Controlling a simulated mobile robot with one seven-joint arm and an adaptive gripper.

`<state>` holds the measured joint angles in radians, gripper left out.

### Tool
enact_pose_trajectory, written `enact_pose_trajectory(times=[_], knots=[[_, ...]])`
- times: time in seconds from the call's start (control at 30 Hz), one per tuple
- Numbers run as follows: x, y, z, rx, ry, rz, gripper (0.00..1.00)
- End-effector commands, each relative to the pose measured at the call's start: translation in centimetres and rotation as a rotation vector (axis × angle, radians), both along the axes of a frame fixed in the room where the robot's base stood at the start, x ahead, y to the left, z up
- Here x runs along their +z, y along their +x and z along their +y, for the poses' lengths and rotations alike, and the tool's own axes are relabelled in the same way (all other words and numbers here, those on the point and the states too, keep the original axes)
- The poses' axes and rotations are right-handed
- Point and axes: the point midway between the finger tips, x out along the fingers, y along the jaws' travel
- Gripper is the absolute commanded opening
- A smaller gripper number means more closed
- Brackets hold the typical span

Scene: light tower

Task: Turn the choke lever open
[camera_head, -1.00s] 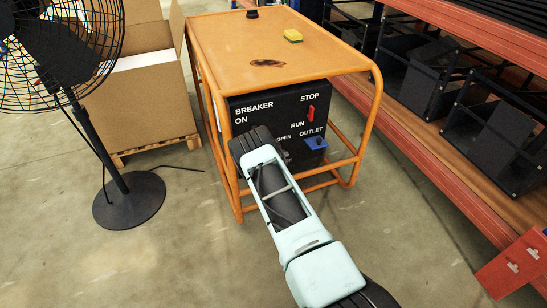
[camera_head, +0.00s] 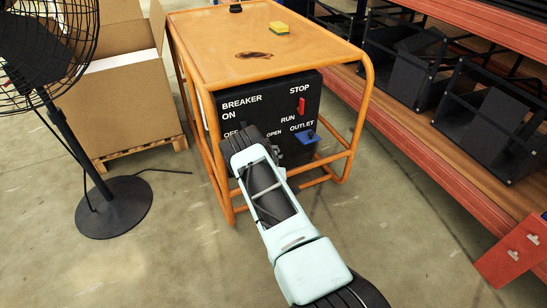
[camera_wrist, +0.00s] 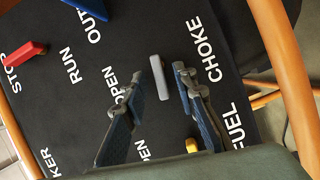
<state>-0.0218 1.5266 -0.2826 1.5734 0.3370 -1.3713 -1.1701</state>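The choke lever (camera_wrist: 160,78) is a short grey bar on the black panel in the wrist view, beside the white CHOKE label and near an OPEN label. My gripper (camera_wrist: 168,66) is open, with one dark finger on each side of the lever's line. The lever shows between the fingertips; I cannot tell whether either finger touches it. In the head view my gripper (camera_head: 277,141) is in front of the lower part of the generator's panel (camera_head: 262,96) and hides the choke lever.
The panel also has a red STOP/RUN switch (camera_head: 301,106), a blue outlet cover (camera_head: 305,137) and, in the wrist view, a yellow fuel part (camera_wrist: 191,145). Orange frame tubes (camera_head: 360,110) surround the generator. A fan (camera_head: 112,205) stands left, a shelf rack (camera_head: 450,150) right.

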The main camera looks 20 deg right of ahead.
Motion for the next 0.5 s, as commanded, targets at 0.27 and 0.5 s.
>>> enact_pose_trajectory(times=[0.27,0.5], knots=[[0.02,0.79,-0.26,0.001,0.000,0.000,0.26],[0.02,0.75,-0.25,0.001,0.000,0.000,0.13]])
